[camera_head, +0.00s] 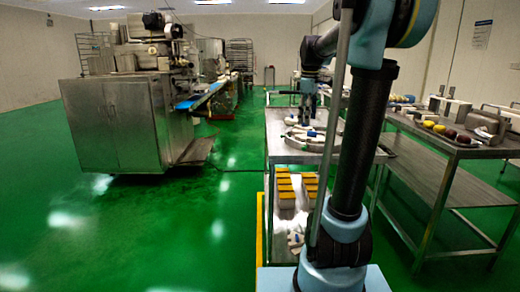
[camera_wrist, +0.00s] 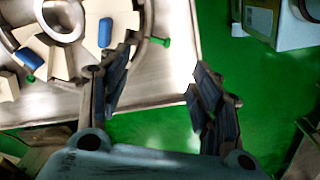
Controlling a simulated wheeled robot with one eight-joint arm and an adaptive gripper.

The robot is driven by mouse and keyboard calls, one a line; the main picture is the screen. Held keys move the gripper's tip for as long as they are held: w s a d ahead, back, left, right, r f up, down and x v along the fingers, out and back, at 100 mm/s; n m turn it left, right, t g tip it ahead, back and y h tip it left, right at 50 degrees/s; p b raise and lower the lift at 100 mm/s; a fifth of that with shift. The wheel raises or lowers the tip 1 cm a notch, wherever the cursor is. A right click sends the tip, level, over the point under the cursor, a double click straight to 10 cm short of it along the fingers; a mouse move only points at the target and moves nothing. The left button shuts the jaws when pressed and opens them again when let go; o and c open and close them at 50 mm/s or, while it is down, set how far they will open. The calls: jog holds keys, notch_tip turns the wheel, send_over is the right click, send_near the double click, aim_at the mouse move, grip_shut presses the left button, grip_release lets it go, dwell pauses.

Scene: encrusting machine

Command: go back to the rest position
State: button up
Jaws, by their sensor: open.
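My gripper (camera_wrist: 163,85) is open and empty in the wrist view, its two dark fingers spread apart. It hangs over the edge of a steel table (camera_wrist: 178,30), with green floor showing below and between the fingers. In the head view my gripper (camera_head: 305,120) is small and dark, above the steel table (camera_head: 285,152), partly beyond my arm. My arm stands upright in the foreground and hides part of the table.
A round metal part (camera_wrist: 62,20) with blue pieces (camera_wrist: 105,32) lies on the table. A second table (camera_head: 440,145) stands to the right, bearing several items. A large steel machine (camera_head: 115,125) stands at the left. Green floor (camera_head: 150,230) is clear between.

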jog(key=s+f+m, duration=0.6)
jog(key=s+f, duration=0.6)
jog(key=s, duration=0.3)
jog(key=s+f+m+t, duration=0.1)
jog(key=s+f+m, duration=0.5)
jog(key=s+f, duration=0.7)
jog(key=s, duration=0.3)
jog(key=shift+t, duration=0.3)
jog(key=shift+w+f, duration=0.2)
jog(key=shift+w, duration=0.15)
